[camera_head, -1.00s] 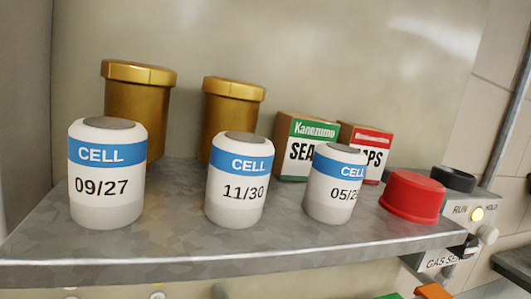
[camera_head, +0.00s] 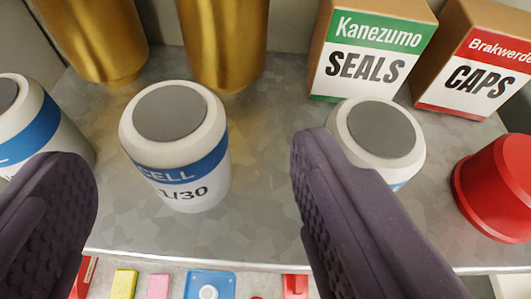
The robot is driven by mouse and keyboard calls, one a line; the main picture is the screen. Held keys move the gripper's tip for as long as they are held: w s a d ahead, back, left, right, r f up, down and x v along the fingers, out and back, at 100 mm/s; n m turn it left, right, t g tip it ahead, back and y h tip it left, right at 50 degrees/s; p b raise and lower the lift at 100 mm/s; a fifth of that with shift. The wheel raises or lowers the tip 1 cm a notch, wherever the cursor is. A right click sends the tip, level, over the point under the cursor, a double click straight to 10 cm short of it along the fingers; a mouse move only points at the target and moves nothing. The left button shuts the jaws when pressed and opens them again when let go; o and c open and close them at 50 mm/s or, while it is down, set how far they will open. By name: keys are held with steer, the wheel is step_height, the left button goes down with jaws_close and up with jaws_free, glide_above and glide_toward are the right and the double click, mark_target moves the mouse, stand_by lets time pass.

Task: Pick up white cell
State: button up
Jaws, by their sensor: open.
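Several white cells with blue bands and grey tops stand upright on a metal shelf (camera_head: 255,215). The middle cell (camera_head: 178,145), its label partly reading "1/30", is between my finger lines and a little beyond the fingertips. The left cell (camera_head: 35,125) is cut off by the left edge and partly behind my left finger. The right cell (camera_head: 385,140) is partly hidden behind my right finger. My gripper (camera_head: 190,165) is open and empty, with purple ridged fingers. I cannot tell whether a finger touches a cell.
Two brass canisters (camera_head: 225,35) stand behind the cells. A green SEALS box (camera_head: 365,55) and a red CAPS box (camera_head: 475,65) are at back right, a red cap (camera_head: 500,185) at right. Small coloured items lie below the shelf edge.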

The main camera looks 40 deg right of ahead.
mark_target(187, 121)
steer(key=x, duration=0.5)
steer(key=a+f+x, duration=0.1)
steer(key=x, duration=0.1)
steer(key=shift+w+d+f, duration=0.1)
steer(key=shift+w+d, duration=0.05)
steer(key=shift+w, duration=0.2)
steer(key=shift+s, duration=0.15)
steer(key=shift+c, duration=1.4)
steer(key=c, duration=0.8)
